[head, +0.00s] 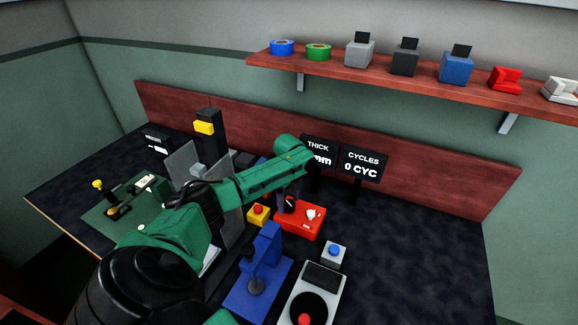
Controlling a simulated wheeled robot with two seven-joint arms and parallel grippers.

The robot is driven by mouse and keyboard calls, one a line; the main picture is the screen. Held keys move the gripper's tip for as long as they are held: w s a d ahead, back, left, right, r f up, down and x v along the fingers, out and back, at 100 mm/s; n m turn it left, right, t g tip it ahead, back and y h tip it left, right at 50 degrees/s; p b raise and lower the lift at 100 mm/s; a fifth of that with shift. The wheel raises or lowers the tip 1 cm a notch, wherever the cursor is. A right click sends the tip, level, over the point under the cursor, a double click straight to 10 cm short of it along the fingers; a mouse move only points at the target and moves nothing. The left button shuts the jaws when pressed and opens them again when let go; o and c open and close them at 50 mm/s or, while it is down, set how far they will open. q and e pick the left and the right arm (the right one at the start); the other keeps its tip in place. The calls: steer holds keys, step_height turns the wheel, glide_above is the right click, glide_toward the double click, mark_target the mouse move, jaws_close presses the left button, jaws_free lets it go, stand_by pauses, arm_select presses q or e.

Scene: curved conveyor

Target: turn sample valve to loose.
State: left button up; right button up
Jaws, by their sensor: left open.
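A red box (300,226) stands on the dark bench near the middle, with a white knob (310,214) and a black round part (290,204) on top. No label reading sample valve or loose is legible, so I cannot tell for sure which part is the valve. My left arm reaches in from the lower left, and its wrist is above the back of the red box. My left gripper (287,192) points down by the black part, open; its fingertips are small and dark, and whether they touch it is unclear. My right gripper is not in view.
A yellow box with a red button (258,210), a blue stand (262,265), a blue-button box (333,253) and a white device with a black disc (312,300) crowd around. THICK (318,156) and CYCLES (362,168) displays stand behind. The bench is clear at right.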

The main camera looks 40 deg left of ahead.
arm_select(q)
steer(key=shift+c, duration=0.7)
jaws_close()
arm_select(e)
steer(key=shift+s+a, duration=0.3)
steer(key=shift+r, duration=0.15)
